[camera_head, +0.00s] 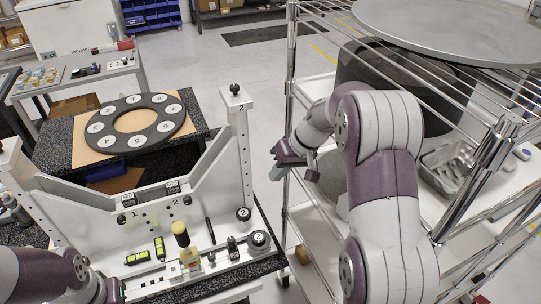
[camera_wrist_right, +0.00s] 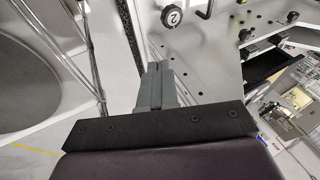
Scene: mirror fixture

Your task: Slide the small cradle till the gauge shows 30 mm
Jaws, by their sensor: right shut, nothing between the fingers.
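The white fixture (camera_head: 95,210) stands at the lower left in the head view. On its base a yellow-topped post (camera_head: 181,235) rises from a small carriage on a pale rail; I cannot tell whether this is the small cradle. Two small yellow-green displays (camera_head: 137,257) lie left of it; their reading is too small to make out. My right gripper (camera_head: 276,168) is shut and empty, in the air right of the fixture and apart from it. Its closed grey fingers (camera_wrist_right: 159,82) show in the right wrist view. My left arm enters at the lower left; its fingers do not show.
A wire shelf rack (camera_head: 291,100) stands close to my right arm. A black numbered ring (camera_head: 135,123) lies on a table behind the fixture. A round knob marked 2 (camera_wrist_right: 171,16) shows in the right wrist view. Open floor lies behind the right gripper.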

